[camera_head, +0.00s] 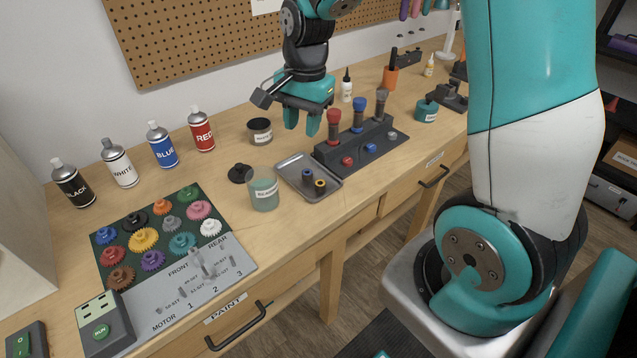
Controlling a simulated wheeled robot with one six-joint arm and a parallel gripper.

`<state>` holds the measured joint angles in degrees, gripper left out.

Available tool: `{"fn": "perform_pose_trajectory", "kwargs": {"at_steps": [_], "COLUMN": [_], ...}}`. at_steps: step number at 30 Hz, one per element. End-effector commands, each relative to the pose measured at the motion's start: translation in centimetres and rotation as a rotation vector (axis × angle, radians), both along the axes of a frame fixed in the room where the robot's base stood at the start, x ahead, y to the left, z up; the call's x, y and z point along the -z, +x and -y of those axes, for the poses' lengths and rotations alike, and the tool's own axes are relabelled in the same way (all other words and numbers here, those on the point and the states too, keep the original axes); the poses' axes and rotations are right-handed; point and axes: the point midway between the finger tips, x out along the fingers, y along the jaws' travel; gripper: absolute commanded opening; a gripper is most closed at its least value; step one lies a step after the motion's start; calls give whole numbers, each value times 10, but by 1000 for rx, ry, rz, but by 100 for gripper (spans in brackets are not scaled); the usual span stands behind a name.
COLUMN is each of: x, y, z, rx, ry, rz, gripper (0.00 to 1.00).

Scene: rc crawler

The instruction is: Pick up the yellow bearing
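The yellow bearing (320,184) is a small dark ring-shaped part with a yellow face. It lies in a shallow grey tray (331,191) near the front of the workbench. A similar small part with a blue face (307,175) lies just left of it in the same tray. My gripper (302,125) is teal and points down, above and behind the tray, clear of both parts. Its two fingers are apart with nothing between them.
A dark holder (365,152) with red, blue and grey-topped tools stands right of the tray. A greenish jar (263,190) stands to its left, with a black lid (239,173) nearby. A dark tin (260,131) stands behind. The colored gear board (143,240) is further left.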

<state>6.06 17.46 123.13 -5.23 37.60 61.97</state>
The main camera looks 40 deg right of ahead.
Motion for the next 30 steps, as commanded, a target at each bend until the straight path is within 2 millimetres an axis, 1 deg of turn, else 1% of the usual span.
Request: {"fn": "perform_pose_trajectory", "kwargs": {"at_steps": [1, 3, 6, 8, 11, 18, 21, 25, 30], "x": [12, 23, 35, 43, 61, 116, 135, 150, 158], "y": [9, 16, 21, 22, 21, 21, 21, 22, 22], "z": [19, 39, 54, 56, 56, 56, 55, 56, 56], "rx": [129, 273, 385, 409, 413, 408, 407, 407, 407], "ry": [-18, -39, -57, -61, -62, -61, -61, -61, -61], "rz": [-22, -39, -51, -55, -58, -59, -58, -52, -52], "gripper": [36, 36, 36, 36, 36, 36, 36, 36, 36]}}
